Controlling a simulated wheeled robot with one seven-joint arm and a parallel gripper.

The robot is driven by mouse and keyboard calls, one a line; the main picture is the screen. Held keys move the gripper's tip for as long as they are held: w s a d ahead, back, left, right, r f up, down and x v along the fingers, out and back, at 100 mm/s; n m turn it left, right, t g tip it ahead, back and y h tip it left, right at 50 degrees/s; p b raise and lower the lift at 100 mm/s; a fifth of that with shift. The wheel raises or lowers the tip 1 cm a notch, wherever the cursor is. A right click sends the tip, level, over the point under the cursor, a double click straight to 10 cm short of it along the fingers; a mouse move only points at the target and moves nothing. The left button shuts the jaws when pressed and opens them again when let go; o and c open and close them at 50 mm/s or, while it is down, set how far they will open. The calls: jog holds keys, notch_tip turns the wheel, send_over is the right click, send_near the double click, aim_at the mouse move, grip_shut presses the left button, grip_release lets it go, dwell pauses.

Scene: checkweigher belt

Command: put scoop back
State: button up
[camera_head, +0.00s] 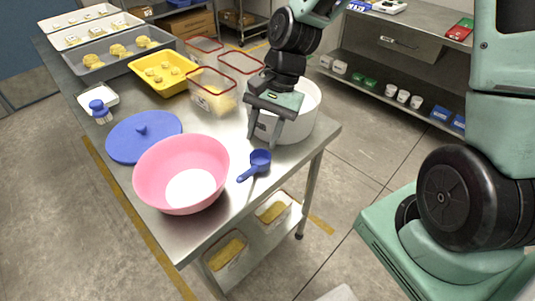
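The blue scoop (260,161) lies on the steel table near its front right edge, with its handle pointing toward the lower left. My gripper (265,143) points down just behind the scoop in the picture, in front of the white round tub (308,112). Its two fingers are spread with a gap between them, and nothing shows between them. The scoop appears apart from the fingertips; their height above the table is hard to judge. The gripper and arm hide part of the tub, and its contents are not visible.
A pink bowl (180,160) stands left of the scoop, with a blue lid (144,137) behind it. Clear red-rimmed containers (212,92), a yellow tray (163,74) and a small white dish with a blue-capped bottle (99,110) stand farther back. Bare table (225,222) lies in front.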

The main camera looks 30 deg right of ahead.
jog(key=s+a+r+n+h, duration=0.1)
jog(key=s+a+r+n, duration=0.2)
jog(key=s+n, duration=0.5)
jog(key=s+a+r+n+t+h, duration=0.1)
jog(key=s+a+r+n+h, duration=0.1)
jog(key=s+n, duration=0.7)
notch_tip(320, 180, up, 2)
jog(key=shift+a+r+h, duration=0.2)
jog(key=shift+a+h, duration=0.1)
jog(key=shift+a, duration=0.4)
